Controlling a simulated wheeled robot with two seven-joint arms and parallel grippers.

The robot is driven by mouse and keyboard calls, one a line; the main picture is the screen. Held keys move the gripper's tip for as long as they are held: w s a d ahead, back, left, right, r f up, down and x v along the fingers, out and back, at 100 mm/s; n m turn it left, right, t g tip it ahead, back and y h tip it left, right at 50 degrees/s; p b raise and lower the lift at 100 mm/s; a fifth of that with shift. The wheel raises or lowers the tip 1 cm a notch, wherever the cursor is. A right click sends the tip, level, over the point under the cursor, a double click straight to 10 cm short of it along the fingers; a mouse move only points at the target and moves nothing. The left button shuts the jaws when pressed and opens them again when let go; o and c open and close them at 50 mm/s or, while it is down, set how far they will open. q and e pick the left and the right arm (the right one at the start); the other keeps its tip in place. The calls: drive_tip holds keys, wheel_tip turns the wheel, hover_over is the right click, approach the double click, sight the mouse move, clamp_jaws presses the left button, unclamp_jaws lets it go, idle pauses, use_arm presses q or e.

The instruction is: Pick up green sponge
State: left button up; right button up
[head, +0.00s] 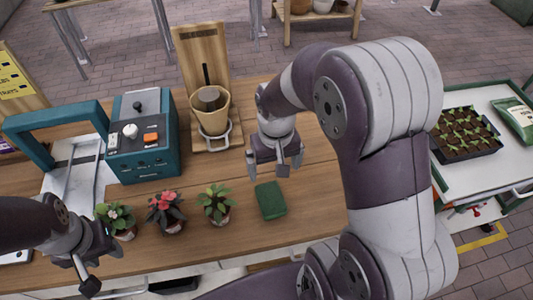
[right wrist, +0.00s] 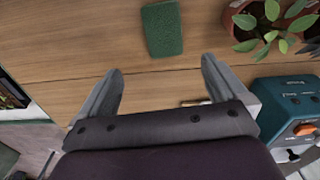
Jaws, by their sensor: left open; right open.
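The green sponge (head: 270,200) is a dark green rectangular block lying flat on the wooden table, right of the potted plants. It also shows in the right wrist view (right wrist: 162,28), beyond my fingertips. My right gripper (head: 275,168) is open and empty above the table, a little behind the sponge and apart from it. Its two spread fingers show in the right wrist view (right wrist: 162,75). My left gripper (head: 88,282) is open and empty at the lower left, near the table's front edge, far from the sponge.
Three small potted plants (head: 165,212) stand in a row left of the sponge. A teal machine (head: 143,148) and a wooden stand with a pot (head: 212,113) are behind them. A white cart (head: 480,165) with a seedling tray (head: 463,140) is at right. The table around the sponge is clear.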

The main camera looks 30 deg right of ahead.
drive_tip(key=f, duration=0.1)
hover_over(271, 197)
drive_tip(key=s, duration=0.1)
wheel_tip(271, 197, down, 5)
drive_tip(key=shift+a+r, duration=0.1)
drive_tip(key=shift+r, duration=0.1)
drive_tip(key=f, duration=0.2)
drive_tip(key=f+p, duration=0.1)
drive_tip(key=f, duration=0.1)
drive_tip(key=w+f, duration=0.1)
drive_tip(key=f, duration=0.1)
drive_tip(key=shift+f, duration=0.25)
drive_tip(key=shift+s+f, duration=0.1)
drive_tip(key=c, duration=0.5)
use_arm(q)
drive_tip(key=shift+s+a+r, duration=0.25)
drive_tip(key=shift+r, duration=0.35)
use_arm(e)
drive_tip(key=c, duration=0.6)
